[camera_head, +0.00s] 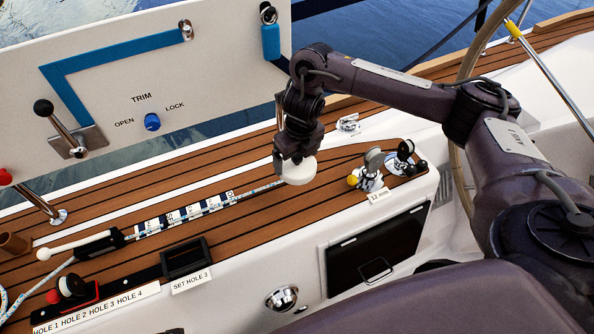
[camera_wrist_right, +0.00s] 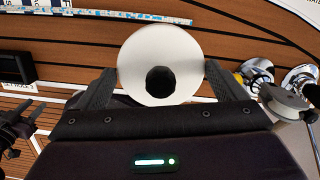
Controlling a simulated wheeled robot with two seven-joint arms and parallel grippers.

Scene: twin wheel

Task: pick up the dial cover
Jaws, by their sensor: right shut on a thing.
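The dial cover, a round white disc (camera_head: 299,171) with a dark round knob or hole at its middle, is held by my right gripper (camera_head: 291,155) above the teak deck. In the right wrist view the cover (camera_wrist_right: 142,64) sits between the two dark fingers of the right gripper (camera_wrist_right: 160,85), which are shut on its sides. The dark spot lies on the half of the disc nearer the palm. In the head view the gripper hides part of the cover. I cannot tell how far it is above the deck.
A white panel with a blue TRIM knob (camera_head: 152,122) and a lever (camera_head: 62,128) stands at the back left. A striped rope (camera_head: 185,213) and a black SET HOLE 3 box (camera_head: 186,257) lie left.

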